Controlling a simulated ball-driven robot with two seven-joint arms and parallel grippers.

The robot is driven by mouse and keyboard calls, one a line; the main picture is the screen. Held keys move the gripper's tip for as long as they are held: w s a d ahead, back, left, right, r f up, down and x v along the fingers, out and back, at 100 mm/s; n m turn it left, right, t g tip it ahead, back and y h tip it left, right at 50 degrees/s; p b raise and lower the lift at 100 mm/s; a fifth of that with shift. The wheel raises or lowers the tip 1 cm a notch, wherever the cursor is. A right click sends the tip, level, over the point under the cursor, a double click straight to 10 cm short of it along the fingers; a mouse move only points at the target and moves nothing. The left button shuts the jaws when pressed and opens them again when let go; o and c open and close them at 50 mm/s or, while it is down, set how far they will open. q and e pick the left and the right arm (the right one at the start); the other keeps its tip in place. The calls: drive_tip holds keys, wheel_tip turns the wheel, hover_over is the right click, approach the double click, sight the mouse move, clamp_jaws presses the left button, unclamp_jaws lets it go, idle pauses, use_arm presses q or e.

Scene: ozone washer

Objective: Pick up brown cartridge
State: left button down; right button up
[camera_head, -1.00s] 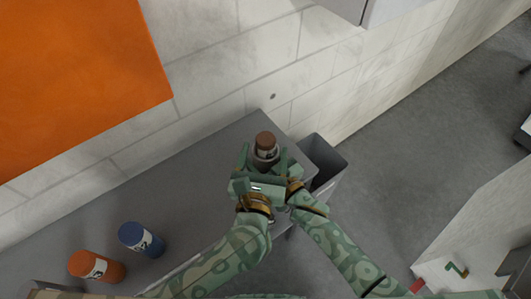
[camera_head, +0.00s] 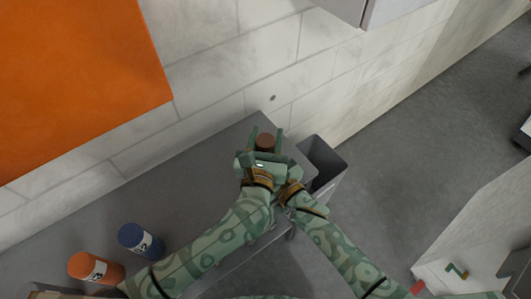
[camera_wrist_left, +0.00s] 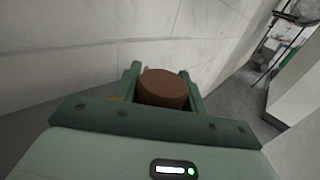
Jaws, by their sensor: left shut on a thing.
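The brown cartridge (camera_head: 265,142) is upright between the fingers of my left gripper (camera_head: 266,132), which is shut on it. In the head view only its brown top shows; the hand hides the rest. In the left wrist view the cartridge (camera_wrist_left: 163,88) sits between the two green fingers (camera_wrist_left: 160,72). My right arm comes in from the right and its wrist lies close beside the left hand. The right fingers cannot be made out.
A grey bin (camera_head: 322,160) stands past the counter's right end. The wall runs behind; an orange panel (camera_head: 70,70) is at upper left.

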use_arm(q)
wheel_tip(320, 180, up, 18)
idle(0.4)
use_arm(e)
drive_tip(key=o, duration=1.1)
drive_tip(key=shift+o, duration=0.2)
